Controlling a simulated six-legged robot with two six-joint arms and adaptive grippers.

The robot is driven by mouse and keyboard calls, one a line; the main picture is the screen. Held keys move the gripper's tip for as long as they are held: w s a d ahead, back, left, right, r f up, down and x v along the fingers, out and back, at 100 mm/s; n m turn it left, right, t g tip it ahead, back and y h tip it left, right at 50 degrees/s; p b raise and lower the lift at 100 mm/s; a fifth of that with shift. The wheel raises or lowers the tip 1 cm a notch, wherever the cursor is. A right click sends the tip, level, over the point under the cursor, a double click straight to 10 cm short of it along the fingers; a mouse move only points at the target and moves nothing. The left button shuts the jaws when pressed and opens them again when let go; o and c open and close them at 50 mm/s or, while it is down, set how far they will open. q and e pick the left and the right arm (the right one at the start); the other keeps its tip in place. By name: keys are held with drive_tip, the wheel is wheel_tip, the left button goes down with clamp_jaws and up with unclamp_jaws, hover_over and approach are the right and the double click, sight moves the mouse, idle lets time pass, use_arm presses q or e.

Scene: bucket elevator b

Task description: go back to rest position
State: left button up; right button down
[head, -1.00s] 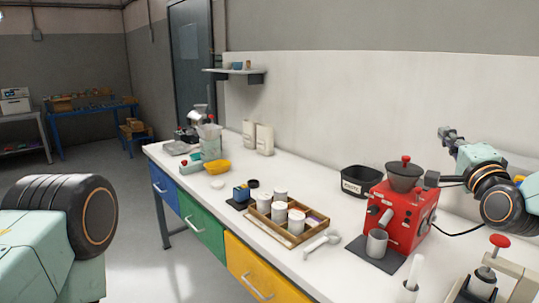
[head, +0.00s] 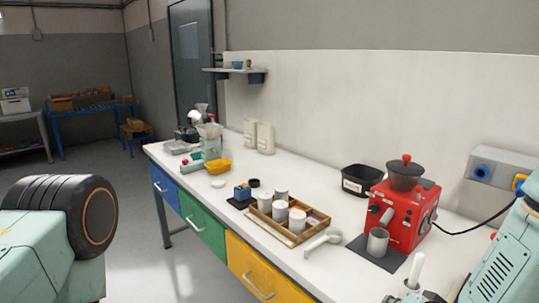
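My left gripper is out of view; only a pale green link and dark round joint of my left arm show at the lower left. My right arm shows as a pale green link at the lower right edge. Its gripper cannot be made out in the picture. The white workbench (head: 345,273) runs along the wall. The red grinder (head: 402,214) with its dark hopper stands upright at the right of the bench, and nothing of mine visibly touches it. A grey cup (head: 377,242) stands at its front.
A wooden tray (head: 292,240) holds several white containers. A white scoop (head: 322,242) lies beside it. A black bin (head: 362,180) stands near the wall. A grey wall box (head: 503,169) and dark cable are at right. Floor left of the bench is clear.

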drive_tip(key=s+a+f+n+g, duration=0.3)
drive_tip(key=s+f+g, duration=0.2)
drive_tip(key=s+f, duration=0.75)
drive_tip(key=s+f+n+g+h, duration=0.1)
drive_tip(key=s+n+g, duration=0.15)
drive_tip(key=s, duration=0.85)
drive_tip(key=s+f+n+g, duration=0.2)
drive_tip(key=s+g, duration=0.1)
drive_tip(key=s, duration=0.7)
wheel_tip(320, 180, down, 13)
drive_tip(key=a+b, duration=0.1)
drive_tip(key=b, duration=1.2)
drive_tip(key=shift+w+r, duration=0.15)
drive_tip(key=shift+w, duration=0.2)
